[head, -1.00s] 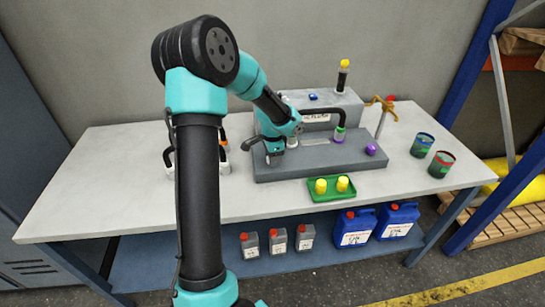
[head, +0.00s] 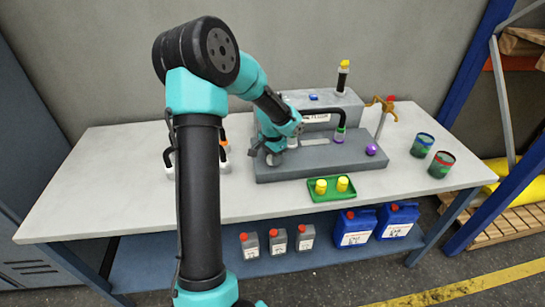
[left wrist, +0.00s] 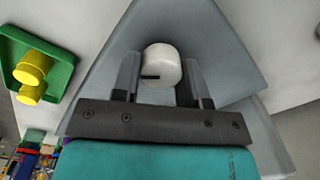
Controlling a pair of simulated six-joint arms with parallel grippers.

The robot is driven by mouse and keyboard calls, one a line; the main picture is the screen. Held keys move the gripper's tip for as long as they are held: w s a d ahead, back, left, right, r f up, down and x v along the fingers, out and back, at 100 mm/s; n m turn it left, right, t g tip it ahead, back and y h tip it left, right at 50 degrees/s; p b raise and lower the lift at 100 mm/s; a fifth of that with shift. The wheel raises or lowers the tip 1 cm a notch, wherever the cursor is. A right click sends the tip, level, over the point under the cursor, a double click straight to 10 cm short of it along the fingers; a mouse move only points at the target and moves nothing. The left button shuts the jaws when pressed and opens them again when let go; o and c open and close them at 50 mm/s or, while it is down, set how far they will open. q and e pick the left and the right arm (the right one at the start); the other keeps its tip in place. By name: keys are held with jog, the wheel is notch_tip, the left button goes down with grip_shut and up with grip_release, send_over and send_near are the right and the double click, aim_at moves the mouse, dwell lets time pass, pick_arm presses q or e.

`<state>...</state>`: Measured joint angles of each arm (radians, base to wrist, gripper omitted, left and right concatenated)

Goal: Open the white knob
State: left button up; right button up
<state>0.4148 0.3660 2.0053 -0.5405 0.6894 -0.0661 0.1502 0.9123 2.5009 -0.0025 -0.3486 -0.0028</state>
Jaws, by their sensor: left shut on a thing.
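The white knob (left wrist: 163,62) shows in the left wrist view as a round white cap with a dark slot-like mark, above a grey surface. My left gripper (left wrist: 162,78) has one finger on each side of the knob and is shut on it. In the head view my left gripper (head: 273,158) is down at the left part of the grey fixture (head: 345,158), and my wrist hides much of the spot that it holds. My right gripper is not in view.
A green tray (head: 332,195) with two yellow pieces lies in front of the fixture. Two cans (head: 421,145) stand farther right. The table's front left is clear.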

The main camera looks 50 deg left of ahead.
pick_arm(q)
jog(key=o, duration=0.9)
jog(key=shift+r, duration=0.15)
notch_tip(320, 180, up, 17)
jog(key=shift+d+r, duration=0.1)
jog(key=shift+d, duration=0.05)
